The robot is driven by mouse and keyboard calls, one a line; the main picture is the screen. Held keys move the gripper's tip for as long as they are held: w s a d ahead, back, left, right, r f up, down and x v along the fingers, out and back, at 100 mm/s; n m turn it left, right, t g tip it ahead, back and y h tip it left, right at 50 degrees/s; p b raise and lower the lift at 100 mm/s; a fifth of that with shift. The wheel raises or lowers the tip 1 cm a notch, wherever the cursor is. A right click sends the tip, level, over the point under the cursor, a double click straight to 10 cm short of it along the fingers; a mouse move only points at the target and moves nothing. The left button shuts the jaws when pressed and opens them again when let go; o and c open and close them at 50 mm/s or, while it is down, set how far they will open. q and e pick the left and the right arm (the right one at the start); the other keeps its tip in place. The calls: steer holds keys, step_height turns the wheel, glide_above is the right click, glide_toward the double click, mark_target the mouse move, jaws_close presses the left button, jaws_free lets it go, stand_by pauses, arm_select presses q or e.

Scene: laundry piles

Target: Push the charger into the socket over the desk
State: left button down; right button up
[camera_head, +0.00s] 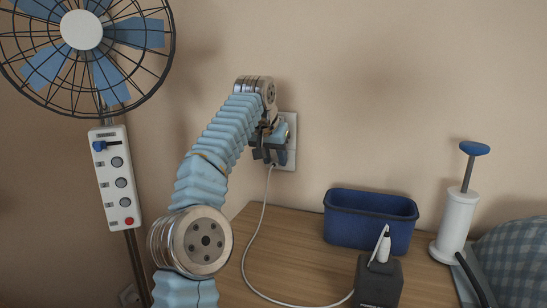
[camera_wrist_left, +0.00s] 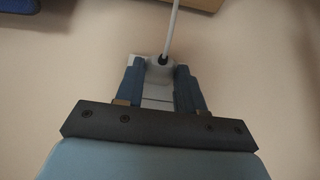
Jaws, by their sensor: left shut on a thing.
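My left gripper (camera_head: 275,152) is up at the wall over the desk, shut on the charger. In the left wrist view the pale grey charger (camera_wrist_left: 159,74) sits between the two blue fingers (camera_wrist_left: 160,92). A white cable (camera_head: 257,217) leaves the charger and hangs down to the desk. The white socket plate (camera_head: 292,161) is on the wall right behind the gripper, which covers much of it. The charger is close to the plate; I cannot tell how far it is in. My right gripper is not in view.
The wooden desk (camera_head: 290,262) carries a blue bin (camera_head: 365,222), a black box (camera_head: 378,285) with a white plug on top, and a white pump (camera_head: 455,225) with a blue knob. A fan (camera_head: 82,35) stands at the left. The desk's left part is clear except for cable.

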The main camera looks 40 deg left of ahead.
arm_select(q)
steer(key=shift+w, duration=0.1)
steer(key=c, duration=0.6)
jaws_free()
steer(key=s+d+b, duration=0.2)
steer(key=s+b, duration=0.4)
steer(key=s, duration=0.2)
steer(key=shift+s+d, duration=0.3)
steer(key=shift+d, duration=0.05)
